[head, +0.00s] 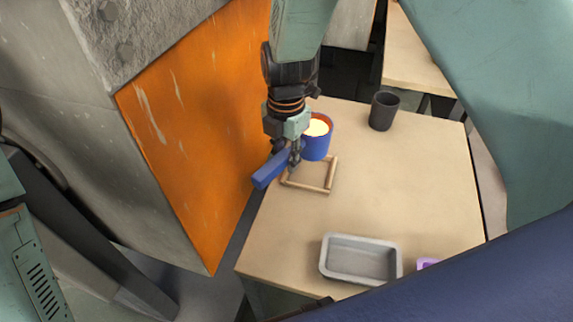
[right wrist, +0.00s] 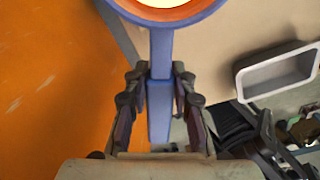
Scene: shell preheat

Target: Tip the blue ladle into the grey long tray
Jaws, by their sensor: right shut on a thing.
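The blue ladle (head: 318,146) has a cup with an orange inside and bright yellow contents, and a straight blue handle. My right gripper (head: 294,160) is shut on that handle; the right wrist view shows the handle (right wrist: 160,105) between its fingers. The cup looks upright, at the far edge of a small wooden frame; I cannot tell whether it touches the frame. The grey long tray (head: 328,264) lies near the table's front edge, apart from the ladle, and looks empty. It also shows in the right wrist view (right wrist: 243,90). My left gripper is not in view.
The wooden frame (head: 333,172) lies on the table (head: 410,190). A dark cup (head: 384,112) stands at the back. A purple thing (head: 427,263), partly hidden, is right of the tray. An orange panel (head: 195,130) rises close to the left. The table's middle is clear.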

